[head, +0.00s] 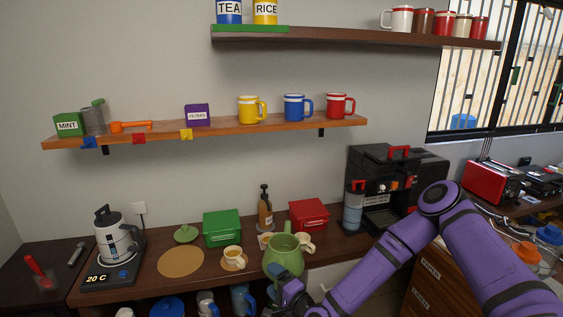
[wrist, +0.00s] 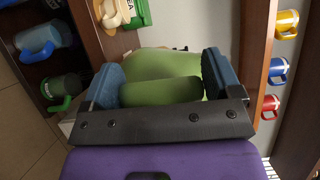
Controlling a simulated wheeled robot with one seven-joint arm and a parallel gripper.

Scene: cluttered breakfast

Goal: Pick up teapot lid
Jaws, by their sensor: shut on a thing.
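The green teapot lid (head: 186,234) lies on the counter at the back, just left of the green box, with its knob up. The green teapot (head: 284,256) is upright at the front of the counter, and its top looks open. My gripper (head: 277,290) is at the teapot's near side, well to the right of the lid. In the wrist view, the blue fingers of my gripper (wrist: 160,85) are shut on a green rounded part of the teapot (wrist: 160,65), apparently its handle. The lid cannot be made out in the wrist view.
A round cork mat (head: 181,262) lies in front of the lid, with a kettle (head: 117,238) to its left. A cup on a saucer (head: 233,256), a green box (head: 222,228), a brown bottle (head: 265,208) and a red box (head: 309,214) crowd around the teapot.

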